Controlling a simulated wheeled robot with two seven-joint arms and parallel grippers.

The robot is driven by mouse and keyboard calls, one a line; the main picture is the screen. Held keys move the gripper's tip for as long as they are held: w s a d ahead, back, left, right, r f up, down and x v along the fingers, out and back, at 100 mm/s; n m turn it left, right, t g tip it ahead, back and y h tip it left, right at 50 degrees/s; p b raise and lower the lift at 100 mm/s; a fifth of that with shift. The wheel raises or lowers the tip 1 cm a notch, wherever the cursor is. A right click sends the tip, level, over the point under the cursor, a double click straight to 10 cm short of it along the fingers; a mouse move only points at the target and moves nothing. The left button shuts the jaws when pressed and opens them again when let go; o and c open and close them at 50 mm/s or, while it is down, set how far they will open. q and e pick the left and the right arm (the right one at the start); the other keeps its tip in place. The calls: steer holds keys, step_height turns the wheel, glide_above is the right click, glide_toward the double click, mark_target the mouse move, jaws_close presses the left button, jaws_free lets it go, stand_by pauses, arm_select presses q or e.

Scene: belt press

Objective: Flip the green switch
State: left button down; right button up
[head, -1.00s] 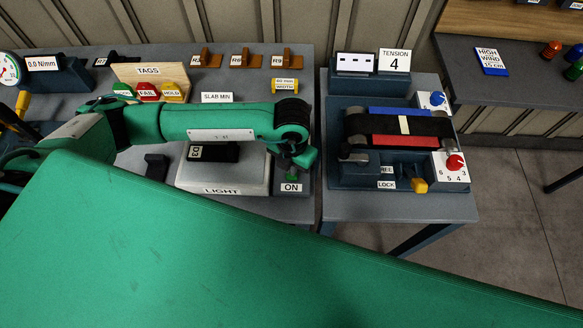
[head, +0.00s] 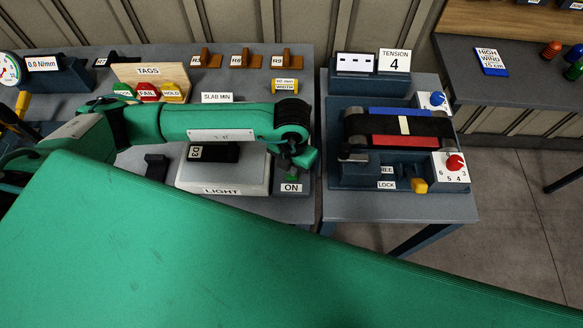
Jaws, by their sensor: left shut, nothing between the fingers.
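The green switch (head: 291,178) is a small green piece just above the white ON label (head: 291,188), at the right front of the left table. My left gripper (head: 299,165) hangs right over it, shut and empty, with dark fingers. The fingers and wrist hide part of the switch, so its tilt and any contact are hard to tell. The light box (head: 220,190), labelled LIGHT, stands just left of the switch and carries a dark D3 piece (head: 212,153). My right gripper is not in view.
The belt press (head: 340,178) with its dark belt, red knob (head: 455,162) and yellow LOCK handle (head: 420,186) stands on a separate table to the right, across a narrow gap.

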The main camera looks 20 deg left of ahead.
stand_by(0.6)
arm_select(q)
steer(key=shift+f+b, duration=0.9)
steer(key=shift+f, duration=0.1)
steer(key=shift+r, duration=0.15)
steer(key=shift+r+p, duration=0.6)
steer(key=shift+r, duration=0.3)
steer(key=shift+r+p, duration=1.15)
steer(key=shift+r, duration=1.35)
steer(key=shift+s+f, duration=0.1)
